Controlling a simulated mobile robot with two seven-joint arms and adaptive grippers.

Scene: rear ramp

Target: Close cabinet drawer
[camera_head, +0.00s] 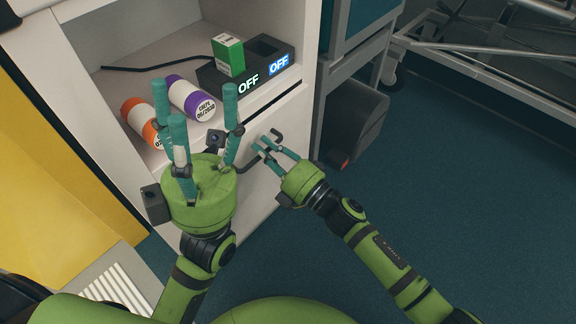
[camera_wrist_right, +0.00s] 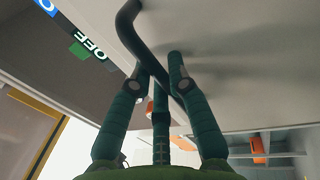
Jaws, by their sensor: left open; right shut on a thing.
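The white cabinet drawer (camera_head: 290,124) has a dark handle (camera_head: 276,133) on its front. A thin dark gap shows along its top edge; I cannot tell how far it stands open. My right gripper (camera_head: 263,146) is shut on the handle, in front of the drawer. In the right wrist view the dark bent handle (camera_wrist_right: 130,25) passes between the green fingers (camera_wrist_right: 162,75). My left gripper (camera_head: 196,103) is open and empty, fingers up, in front of the cabinet; it hides part of the drawer's left side.
An orange-capped bottle (camera_head: 139,120) and a purple-banded bottle (camera_head: 190,98) lie in the cabinet's open shelf. A dark bin (camera_head: 355,120) is right of the cabinet.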

